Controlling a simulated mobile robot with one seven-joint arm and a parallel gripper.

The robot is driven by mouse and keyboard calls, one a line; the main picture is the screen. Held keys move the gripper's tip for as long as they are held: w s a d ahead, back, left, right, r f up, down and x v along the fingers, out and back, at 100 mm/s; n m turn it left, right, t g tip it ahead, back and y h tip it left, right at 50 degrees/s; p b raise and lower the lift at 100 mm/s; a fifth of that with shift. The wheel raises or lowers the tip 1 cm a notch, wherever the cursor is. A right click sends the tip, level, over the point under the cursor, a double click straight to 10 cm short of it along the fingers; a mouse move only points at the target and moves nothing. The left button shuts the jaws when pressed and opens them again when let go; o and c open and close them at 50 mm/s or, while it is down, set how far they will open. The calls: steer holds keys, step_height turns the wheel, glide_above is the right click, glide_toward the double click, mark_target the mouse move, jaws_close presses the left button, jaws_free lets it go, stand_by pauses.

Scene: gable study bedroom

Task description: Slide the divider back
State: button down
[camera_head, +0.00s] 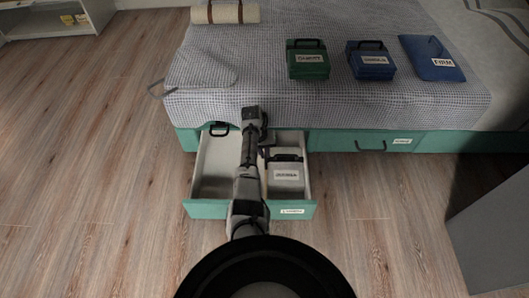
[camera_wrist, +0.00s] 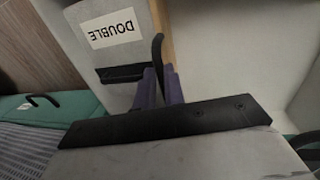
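The divider (camera_head: 265,181) is a thin tan-edged panel inside the open drawer (camera_head: 212,165), left of a grey box labelled DOUBLE (camera_head: 287,175). In the wrist view, the divider's wooden edge (camera_wrist: 165,32) runs beside that box (camera_wrist: 112,35), with a curved black handle (camera_wrist: 158,52) standing at its near end. My gripper (camera_wrist: 160,86) has its two purple fingers close together, one on each side of this handle, seemingly pinching it. In the head view, my arm reaches over the drawer and hides the fingertips and part of the divider.
The drawer's left compartment is empty. The bed (camera_head: 340,118) stands above and behind the drawer. On it lie a green case (camera_head: 307,66), a blue case (camera_head: 371,68), a blue folder (camera_head: 432,60) and a rolled mat (camera_head: 225,13). A grey cabinet (camera_head: 495,235) stands at right.

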steer(key=shift+a, duration=0.1)
steer(key=a+b, duration=0.5)
steer(key=a, duration=1.9)
steer(key=shift+a, duration=0.25)
steer(key=c, duration=1.5)
jaws_free()
